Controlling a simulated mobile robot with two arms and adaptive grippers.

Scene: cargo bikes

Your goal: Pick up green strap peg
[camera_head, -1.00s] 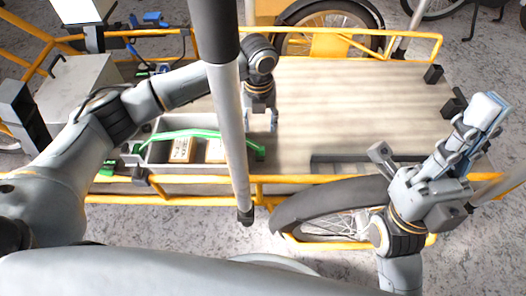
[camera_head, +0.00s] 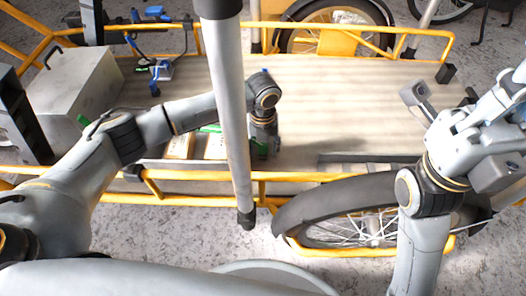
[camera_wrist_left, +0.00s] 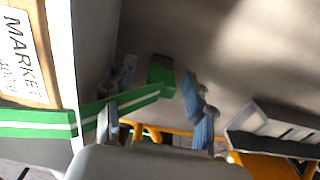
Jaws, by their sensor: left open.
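The green strap peg (camera_wrist_left: 161,74) is a small green block at the end of a green strap with a white stripe (camera_wrist_left: 40,122). The strap runs across the open box on the bike's deck, and the peg stands just outside the box wall. My left gripper (camera_wrist_left: 157,82) is open, with one finger on each side of the peg in the left wrist view. I cannot tell whether a finger touches it. In the head view, the left gripper (camera_head: 265,144) hides most of the peg. My right gripper (camera_head: 510,95) is raised at the right edge, partly cut off, its jaw unclear.
A package marked MARKET (camera_wrist_left: 25,50) lies in the box beside the gripper. A yellow rail (camera_head: 320,176) runs along the near side. A grey pole (camera_head: 233,120) stands in front of the deck.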

